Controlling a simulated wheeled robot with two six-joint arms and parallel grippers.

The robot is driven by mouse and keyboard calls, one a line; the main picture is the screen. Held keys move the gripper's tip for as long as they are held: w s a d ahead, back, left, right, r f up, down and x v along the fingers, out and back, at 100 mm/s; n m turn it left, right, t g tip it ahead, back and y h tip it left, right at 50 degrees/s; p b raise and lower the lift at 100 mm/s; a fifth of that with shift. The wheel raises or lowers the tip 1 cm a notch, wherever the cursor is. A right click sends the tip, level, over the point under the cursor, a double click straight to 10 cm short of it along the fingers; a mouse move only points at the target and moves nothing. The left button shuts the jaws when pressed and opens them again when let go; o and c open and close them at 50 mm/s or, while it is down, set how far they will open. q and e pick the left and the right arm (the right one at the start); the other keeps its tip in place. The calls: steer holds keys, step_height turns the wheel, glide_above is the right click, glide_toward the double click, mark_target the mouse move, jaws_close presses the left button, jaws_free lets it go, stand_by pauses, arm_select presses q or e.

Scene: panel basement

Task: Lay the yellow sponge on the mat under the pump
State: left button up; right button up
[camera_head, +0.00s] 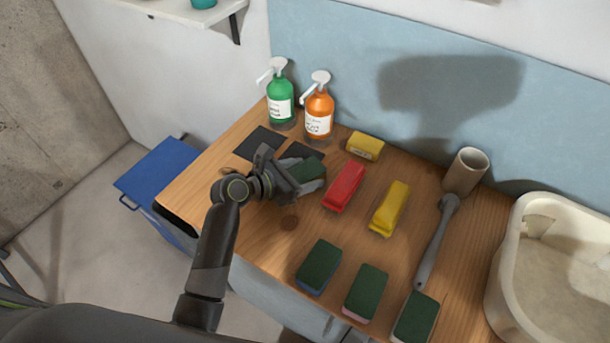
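My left gripper (306,177) reaches in from the left over the wooden counter, its fingers around a sponge with a dark green top (309,169). The colour of this sponge's lower side is hidden. It is at the front edge of a black mat (303,151) before the orange pump bottle (319,113); I cannot tell whether it touches mat or counter. A second black mat (260,142) lies bare before the green pump bottle (280,100). Three more green-topped sponges (318,265) lie in a row at the front; one shows blue below, another pink. My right gripper is out of view.
A red item (344,186), a yellow item (390,208) and a small yellow block (365,146) lie right of the gripper. Further right are a grey-handled brush (436,245), a brown cup (465,172) and a pale basin (550,265). A blue bin (160,180) stands left of the counter.

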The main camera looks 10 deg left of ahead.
mark_target(303, 172)
arm_select(q)
steer(key=c, duration=0.8)
steer(key=shift+o, duration=0.2)
step_height(303, 172, up, 10)
steer(key=shift+f, duration=0.1)
steer(key=s+a+r+m+g+h, duration=0.1)
steer(key=s+a+r, duration=0.3)
steer(key=s+a, duration=0.7)
steer(key=shift+s+a+m+g, duration=0.3)
steer(key=shift+s+m, duration=0.1)
steer(key=shift+s, duration=0.8)
steer(key=shift+w+d+r+h, duration=0.1)
steer(key=shift+d+h, duration=0.05)
steer(key=shift+h, duration=0.15)
